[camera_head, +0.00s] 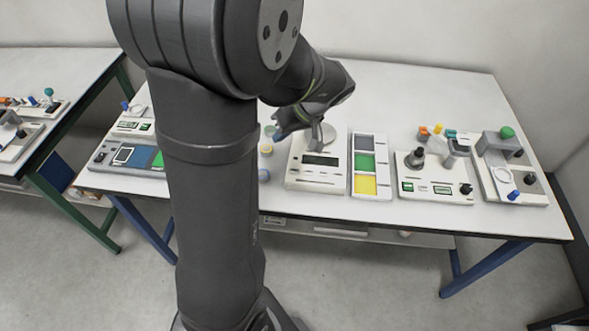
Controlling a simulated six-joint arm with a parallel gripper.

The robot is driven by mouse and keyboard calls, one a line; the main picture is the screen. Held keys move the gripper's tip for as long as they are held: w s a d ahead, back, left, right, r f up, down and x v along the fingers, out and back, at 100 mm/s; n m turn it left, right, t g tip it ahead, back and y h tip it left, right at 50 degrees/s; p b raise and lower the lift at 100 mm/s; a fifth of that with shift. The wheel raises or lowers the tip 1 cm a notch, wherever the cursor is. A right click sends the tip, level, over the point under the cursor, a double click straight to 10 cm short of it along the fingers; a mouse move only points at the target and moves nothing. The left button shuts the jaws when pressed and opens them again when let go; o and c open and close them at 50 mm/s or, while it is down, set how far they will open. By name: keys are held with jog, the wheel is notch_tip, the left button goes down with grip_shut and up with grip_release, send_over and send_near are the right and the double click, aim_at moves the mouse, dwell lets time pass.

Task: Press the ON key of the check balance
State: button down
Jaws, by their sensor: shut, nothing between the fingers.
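A white balance (317,184) with a dark display and a round pale pan stands on the table right of my arm; it looks like the check balance. Small keys show along its front below the display, but their labels are too small to read, so I cannot tell which is ON. My gripper (316,136) is shut and empty. It appears over the rear of the balance, near the pan, behind the display and keys. Whether it touches the pan cannot be told from this view.
A tray with grey, green and yellow sections (364,191) stands close right of the balance. Farther right are two devices with knobs, one cream (428,197) and one grey (503,145). Left of my arm is a grey panel device (109,157). Small round pieces (266,150) lie left of the balance.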

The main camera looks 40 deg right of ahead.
aim_at(298, 172)
jog(key=s+d+m+t, duration=0.1)
jog(key=s+d+f+m+t, duration=0.1)
jog(key=s+m+t, duration=0.1)
jog(key=shift+s+d+m+h, duration=0.2)
jog(key=shift+d+m+h, duration=0.1)
jog(key=shift+f, duration=4.35)
jog(key=shift+f, duration=0.2)
jog(key=shift+f, duration=0.2)
jog(key=shift+f, duration=0.4)
jog(key=shift+r, duration=0.8)
